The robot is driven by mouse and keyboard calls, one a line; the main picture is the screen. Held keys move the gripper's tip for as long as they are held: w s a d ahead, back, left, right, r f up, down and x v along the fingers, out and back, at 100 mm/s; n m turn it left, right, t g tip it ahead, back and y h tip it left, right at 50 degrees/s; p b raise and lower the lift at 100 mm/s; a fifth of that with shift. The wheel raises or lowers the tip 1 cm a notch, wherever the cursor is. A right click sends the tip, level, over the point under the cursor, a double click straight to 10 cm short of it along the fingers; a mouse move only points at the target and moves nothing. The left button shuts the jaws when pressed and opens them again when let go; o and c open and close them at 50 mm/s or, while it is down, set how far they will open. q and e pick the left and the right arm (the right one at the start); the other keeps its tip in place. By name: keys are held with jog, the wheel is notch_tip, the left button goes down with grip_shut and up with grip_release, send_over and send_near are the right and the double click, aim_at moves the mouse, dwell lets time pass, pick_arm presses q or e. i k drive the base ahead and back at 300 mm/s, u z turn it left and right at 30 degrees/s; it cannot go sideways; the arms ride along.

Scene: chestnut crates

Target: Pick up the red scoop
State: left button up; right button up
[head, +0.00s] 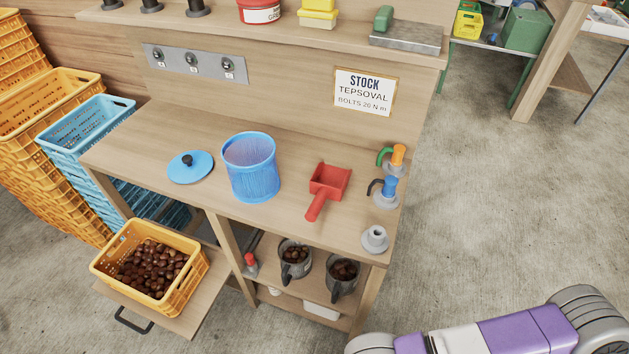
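The red scoop (331,183) lies on the wooden workbench (215,128), right of its middle, with its handle pointing toward the front edge. It stands apart from the blue mesh bin (250,168) on its left. Nothing covers the scoop. Part of one of my arms shows at the bottom right, away from the scoop. Neither of my grippers is in view.
A blue lid (190,167) lies left of the bin. Orange-topped (398,157) and blue-topped (389,187) tools and a grey holder (375,239) stand on the right edge. Below, a yellow crate of chestnuts (192,286) sits on a pulled-out board; chestnut-filled jugs (294,262) stand on a shelf.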

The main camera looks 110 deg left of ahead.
aim_at(328, 182)
jog(key=k, duration=1)
jog(key=u, duration=1.8)
